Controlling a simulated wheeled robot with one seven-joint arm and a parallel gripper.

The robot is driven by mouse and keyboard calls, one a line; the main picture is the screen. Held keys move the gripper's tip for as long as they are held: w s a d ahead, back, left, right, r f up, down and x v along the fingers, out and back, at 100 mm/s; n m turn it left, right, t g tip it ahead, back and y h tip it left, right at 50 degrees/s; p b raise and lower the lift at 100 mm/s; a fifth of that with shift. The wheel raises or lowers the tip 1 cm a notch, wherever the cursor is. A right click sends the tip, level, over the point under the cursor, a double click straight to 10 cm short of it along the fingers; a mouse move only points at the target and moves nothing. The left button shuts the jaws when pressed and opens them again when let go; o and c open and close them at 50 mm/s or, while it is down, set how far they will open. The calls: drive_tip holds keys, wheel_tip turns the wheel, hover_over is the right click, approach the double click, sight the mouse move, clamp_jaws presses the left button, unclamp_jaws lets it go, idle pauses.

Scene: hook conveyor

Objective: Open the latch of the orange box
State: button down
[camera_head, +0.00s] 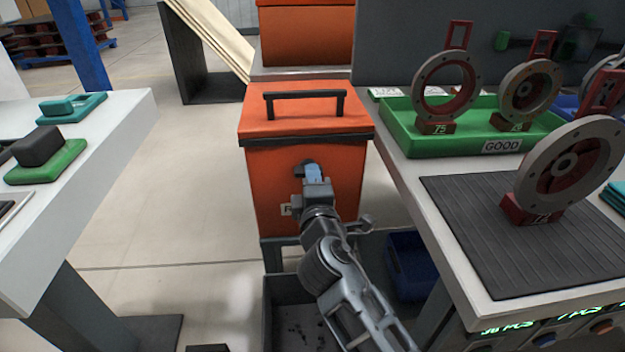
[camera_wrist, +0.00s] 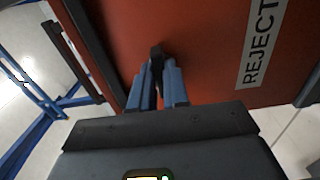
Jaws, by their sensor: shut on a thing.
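The orange box (camera_head: 262,190) stands on a dark stand between the two tables, with a closed lid and a black handle (camera_head: 305,97) on top. My gripper (camera_head: 312,172) reaches to the upper middle of its front face. In the wrist view my gripper (camera_wrist: 161,75) has its blue fingers closed around a small dark latch (camera_wrist: 156,52) just below the lid edge. The fingers hide part of the latch. A white REJECT label (camera_wrist: 262,45) shows on the box front at the right of the wrist view.
A white table (camera_head: 75,190) with teal and green blocks is at the left. The right table (camera_head: 400,185) holds a green tray (camera_head: 425,145) with ring parts and a black mat (camera_head: 500,250) with a larger ring part. A dark bin (camera_head: 275,310) and a blue bin (camera_head: 408,265) sit below.

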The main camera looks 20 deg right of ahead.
drive_tip(key=c, duration=1.1)
unclamp_jaws()
drive_tip(key=v, duration=0.7)
drive_tip(key=shift+s+a, duration=0.1)
drive_tip(key=shift+s, duration=0.25)
